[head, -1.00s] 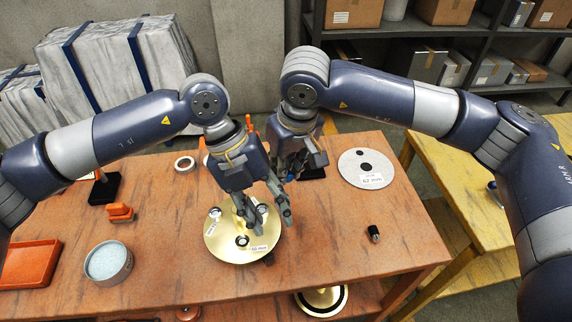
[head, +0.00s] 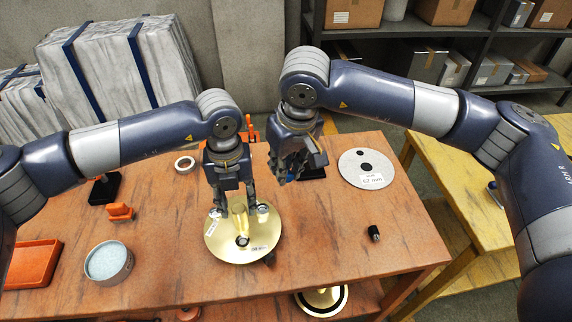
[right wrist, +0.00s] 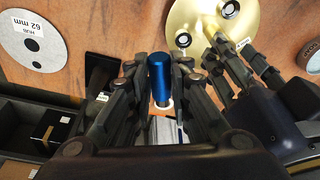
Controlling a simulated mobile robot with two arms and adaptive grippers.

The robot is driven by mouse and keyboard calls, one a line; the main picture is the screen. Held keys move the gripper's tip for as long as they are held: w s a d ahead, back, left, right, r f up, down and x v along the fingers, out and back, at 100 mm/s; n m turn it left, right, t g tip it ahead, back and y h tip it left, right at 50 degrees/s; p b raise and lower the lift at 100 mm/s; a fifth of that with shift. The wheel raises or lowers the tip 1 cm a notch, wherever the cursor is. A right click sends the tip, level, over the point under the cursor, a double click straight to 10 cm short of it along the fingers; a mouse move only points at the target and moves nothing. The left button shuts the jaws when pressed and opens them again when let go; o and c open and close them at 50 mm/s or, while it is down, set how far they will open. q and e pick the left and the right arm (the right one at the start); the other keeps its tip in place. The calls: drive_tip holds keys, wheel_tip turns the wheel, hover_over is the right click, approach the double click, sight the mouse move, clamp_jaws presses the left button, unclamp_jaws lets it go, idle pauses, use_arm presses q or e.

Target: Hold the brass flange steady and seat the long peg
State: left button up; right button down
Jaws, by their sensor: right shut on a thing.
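The brass flange (head: 226,251) lies flat on the orange-brown table, with a raised hub (head: 240,216) and small holes with pale rims. My left gripper (head: 237,208) points down over it, its fingers spread on either side of the hub; I cannot tell whether they touch it. The flange (right wrist: 190,22) also shows in the right wrist view, with the left gripper's fingers (right wrist: 228,62) beside it. My right gripper (head: 283,180) is right of and behind the flange, shut on a blue peg (right wrist: 159,72). The peg stands between its fingers; its lower end is partly hidden.
A grey hub disc (head: 366,168) labelled 62 mm lies at the back right. A small black part (head: 374,233) lies front right. The table right of the flange is mostly clear.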

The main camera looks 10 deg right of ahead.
use_arm(q)
drive_tip(key=shift+f, duration=1.45)
drive_tip(key=shift+c, duration=0.5)
drive_tip(key=c, duration=0.7)
